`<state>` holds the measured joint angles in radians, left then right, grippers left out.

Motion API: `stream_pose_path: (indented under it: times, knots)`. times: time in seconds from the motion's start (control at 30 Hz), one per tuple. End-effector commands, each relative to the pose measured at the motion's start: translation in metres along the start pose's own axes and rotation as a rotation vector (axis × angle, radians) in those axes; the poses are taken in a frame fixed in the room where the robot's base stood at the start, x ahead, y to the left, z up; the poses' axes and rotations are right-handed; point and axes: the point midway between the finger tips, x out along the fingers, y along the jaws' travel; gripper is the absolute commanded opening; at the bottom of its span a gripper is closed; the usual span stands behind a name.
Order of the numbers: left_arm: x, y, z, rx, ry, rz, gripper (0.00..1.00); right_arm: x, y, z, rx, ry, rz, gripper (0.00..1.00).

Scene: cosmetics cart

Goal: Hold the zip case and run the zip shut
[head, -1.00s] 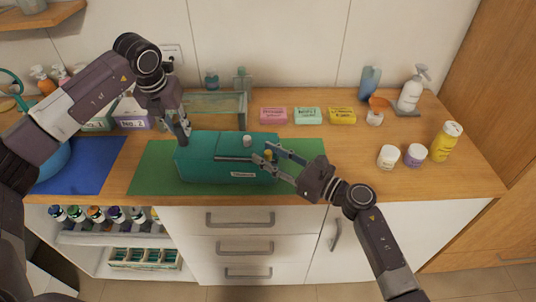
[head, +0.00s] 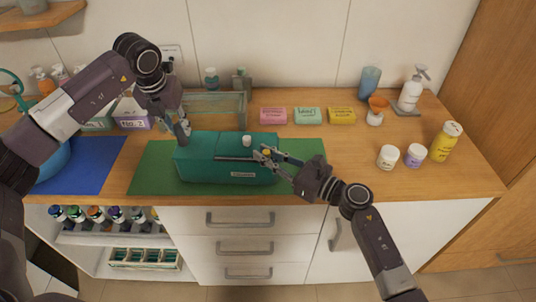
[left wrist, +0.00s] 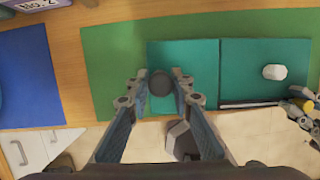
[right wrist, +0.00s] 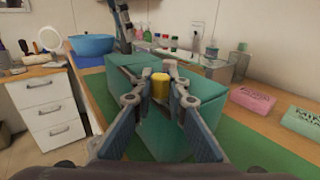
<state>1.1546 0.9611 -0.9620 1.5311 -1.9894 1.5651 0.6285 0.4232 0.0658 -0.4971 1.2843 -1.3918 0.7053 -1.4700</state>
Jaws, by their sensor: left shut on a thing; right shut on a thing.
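The teal zip case (head: 205,165) lies on a green mat. A dark strip (head: 235,158) runs along its front top edge, up to a yellow zip pull (head: 267,152) right of the middle. My left gripper (head: 184,132) is at the case's left end, shut on a dark round tab (left wrist: 160,83). My right gripper (head: 263,154) is shut on the yellow pull, which shows between its fingertips in the right wrist view (right wrist: 160,87). A small white knob-like piece (head: 247,141) sits on top of the case. The fingers hide part of the zip line.
A glass box (head: 205,110) stands behind the case. Pink (head: 273,115), green and yellow soap boxes line the back. White jars (head: 388,156) and a yellow bottle (head: 445,142) stand at right. A blue mat (head: 85,165) lies at left.

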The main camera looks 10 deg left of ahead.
Motion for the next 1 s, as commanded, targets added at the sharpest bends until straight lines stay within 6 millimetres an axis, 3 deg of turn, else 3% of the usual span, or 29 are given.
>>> stream_pose_path:
  times: [0.4,0.57,0.83,0.87,1.0]
  knots:
    - [-0.001,-0.003,0.001,0.003,-0.002,-0.006,0.0,0.087,0.059,0.001,0.001,-0.001,0.005,0.0]
    - [-0.001,-0.003,0.001,0.003,-0.002,-0.006,0.0,0.098,0.067,0.0,0.0,0.001,0.004,0.0]
    - [-0.001,-0.003,0.001,0.003,-0.002,-0.006,0.0,0.098,0.067,0.0,0.0,0.001,0.003,0.0]
    - [-0.001,-0.003,0.001,0.002,-0.003,-0.006,0.0,0.098,0.067,0.0,0.0,0.001,0.003,0.15]
    - [-0.001,-0.002,0.001,0.002,-0.003,-0.005,0.0,0.098,0.067,0.0,0.0,0.001,0.003,0.3]
